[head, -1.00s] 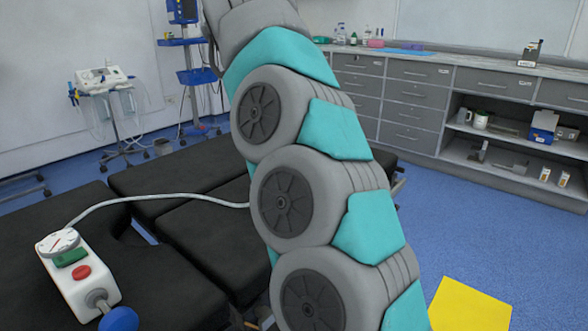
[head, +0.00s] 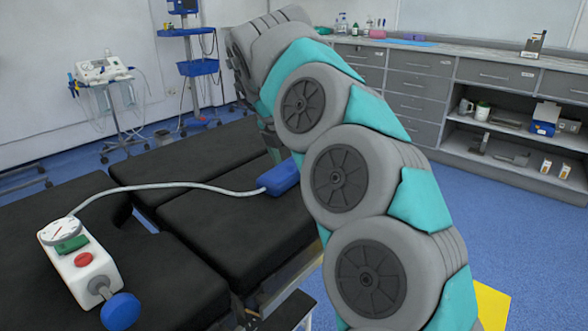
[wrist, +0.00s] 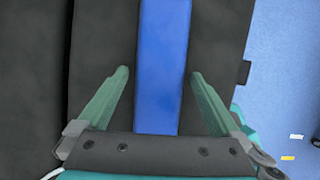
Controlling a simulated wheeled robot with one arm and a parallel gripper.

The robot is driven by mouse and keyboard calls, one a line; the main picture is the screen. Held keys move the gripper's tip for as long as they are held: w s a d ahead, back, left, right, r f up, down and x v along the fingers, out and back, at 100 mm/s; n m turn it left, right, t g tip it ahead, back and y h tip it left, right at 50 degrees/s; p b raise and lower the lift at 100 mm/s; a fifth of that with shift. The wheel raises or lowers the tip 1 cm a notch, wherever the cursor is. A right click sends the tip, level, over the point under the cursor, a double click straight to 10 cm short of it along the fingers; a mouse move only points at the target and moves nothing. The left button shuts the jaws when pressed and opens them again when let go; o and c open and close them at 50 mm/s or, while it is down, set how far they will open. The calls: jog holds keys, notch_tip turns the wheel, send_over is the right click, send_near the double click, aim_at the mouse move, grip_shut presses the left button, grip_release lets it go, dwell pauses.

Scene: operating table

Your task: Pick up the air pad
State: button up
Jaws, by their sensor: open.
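The air pad (head: 279,177) is a blue block lying on the black operating table, at the end of a pale hose. In the wrist view the air pad (wrist: 163,40) runs lengthwise up the middle of the picture. My gripper (wrist: 159,73) is open, with one green finger on each side of the pad and a gap on both sides. The near end of the pad is hidden behind the gripper's body. In the head view my arm covers part of the pad's right side, and the fingertips are not clear.
The hose (head: 170,187) links the pad to a white control box (head: 80,270) with a gauge and a blue bulb. The operating table (head: 185,160) has gaps between its black sections. Drawers (head: 415,90) and a medical stand (head: 195,75) are farther back.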

aim_at(292, 164)
jog(key=shift+c, duration=0.4)
jog(key=c, duration=1.4)
jog(key=shift+r, duration=0.15)
jog(key=shift+r, duration=1.7)
jog(key=shift+s+d+b, duration=0.5)
jog(key=shift+s+d, duration=0.35)
jog(key=shift+s, duration=0.25)
jog(key=s+d+r+b, duration=0.1)
jog(key=s+d+b, duration=0.1)
jog(key=s+d, duration=0.6)
jog(key=s, duration=0.2)
jog(key=shift+s+r+b, duration=0.2)
jog(key=shift+s+b, duration=0.1)
jog(key=shift+b, duration=0.05)
